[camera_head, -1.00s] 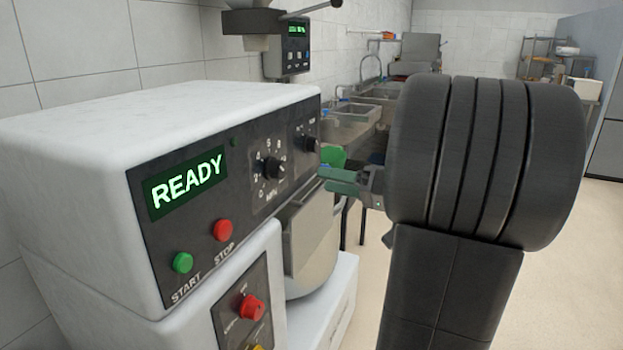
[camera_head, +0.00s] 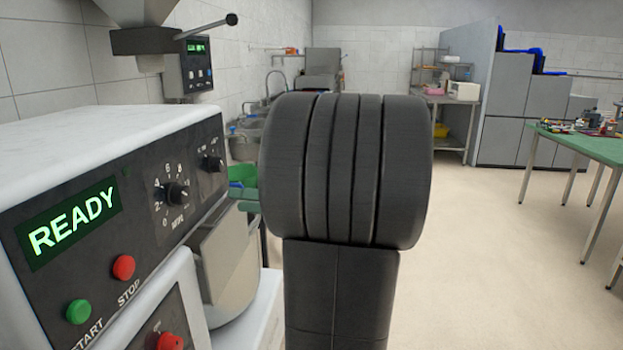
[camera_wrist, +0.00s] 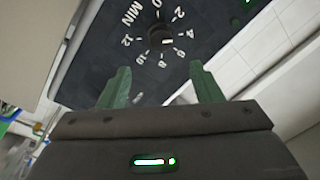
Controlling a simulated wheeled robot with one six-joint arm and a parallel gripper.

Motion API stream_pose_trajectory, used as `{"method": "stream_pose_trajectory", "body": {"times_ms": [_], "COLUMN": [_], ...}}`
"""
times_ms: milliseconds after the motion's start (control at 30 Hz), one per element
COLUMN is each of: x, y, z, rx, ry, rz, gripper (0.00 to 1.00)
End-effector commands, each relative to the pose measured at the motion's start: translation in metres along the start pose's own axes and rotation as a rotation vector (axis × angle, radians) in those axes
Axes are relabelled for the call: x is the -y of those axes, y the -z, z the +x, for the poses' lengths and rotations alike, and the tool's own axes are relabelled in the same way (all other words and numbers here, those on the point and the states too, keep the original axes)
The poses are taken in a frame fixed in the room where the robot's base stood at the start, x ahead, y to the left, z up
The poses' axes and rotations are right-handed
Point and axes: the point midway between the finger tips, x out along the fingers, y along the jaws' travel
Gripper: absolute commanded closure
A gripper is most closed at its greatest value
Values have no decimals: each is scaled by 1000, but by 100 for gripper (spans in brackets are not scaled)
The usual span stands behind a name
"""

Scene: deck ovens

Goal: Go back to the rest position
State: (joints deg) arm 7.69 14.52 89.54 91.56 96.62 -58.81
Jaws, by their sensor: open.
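My gripper (camera_wrist: 158,88) shows in the wrist view with its two green fingers apart and nothing between them. Beyond the fingertips is the dark control panel (camera_wrist: 100,60) of the machine, with a round dial (camera_wrist: 160,38) numbered around its edge. The white machine (camera_head: 100,130) is at the left, with a lit READY display (camera_head: 72,224), a green START button (camera_head: 78,311), a red STOP button (camera_head: 123,267) and black dials (camera_head: 176,193). No task object is held.
A hopper with a lever (camera_head: 170,38) hangs above the machine at the upper left. A steel shelf table (camera_head: 450,99) and grey cabinets (camera_head: 510,100) stand at the back. A green-topped table (camera_head: 590,146) with small items is at the right. The floor (camera_head: 500,250) between is clear.

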Motion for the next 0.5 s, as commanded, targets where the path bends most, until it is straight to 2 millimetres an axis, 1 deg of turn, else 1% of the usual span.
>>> {"method": "stream_pose_trajectory", "body": {"times_ms": [33,100,500], "x": [1,1,2], "y": [0,0,0], "z": [9,21,84], "rx": [3,3,2], "ry": [4,4,4], "rz": [0,0,-1], "gripper": [41,41,41]}}
